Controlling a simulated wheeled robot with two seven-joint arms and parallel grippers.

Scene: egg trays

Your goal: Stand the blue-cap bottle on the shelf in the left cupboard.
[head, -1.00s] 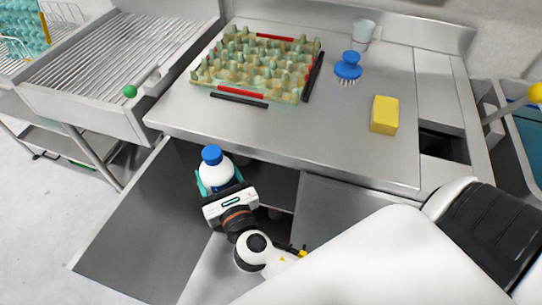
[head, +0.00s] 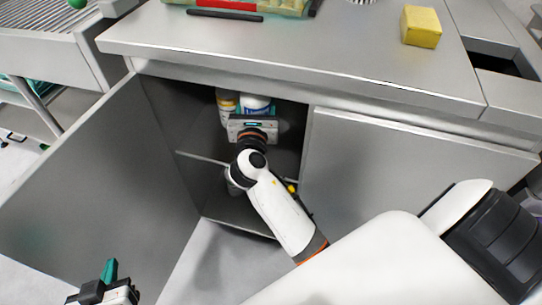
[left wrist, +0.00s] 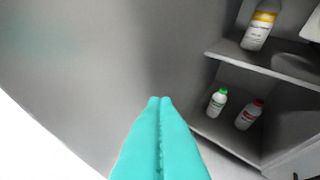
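The blue-cap bottle (head: 257,104) is inside the left cupboard, at the mouth of my right gripper (head: 254,116). Its white and blue body shows; the counter edge hides its cap. My right gripper's fingers are hidden; its body sits right against the bottle, which it appears to hold. The cupboard's shelf (head: 190,156) also shows in the left wrist view (left wrist: 280,68), with a dark patch like a shadow on it and part of a white thing above. My left gripper (head: 110,270) is outside, low at the left; its teal fingertips (left wrist: 160,99) are together and empty.
A yellow-banded bottle (head: 228,106) stands on the shelf left of the blue-cap bottle. Green-cap (left wrist: 216,103) and red-cap (left wrist: 248,115) bottles stand on the cupboard floor. The open door (head: 90,190) is at the left. A yellow sponge (head: 421,27) lies on the counter.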

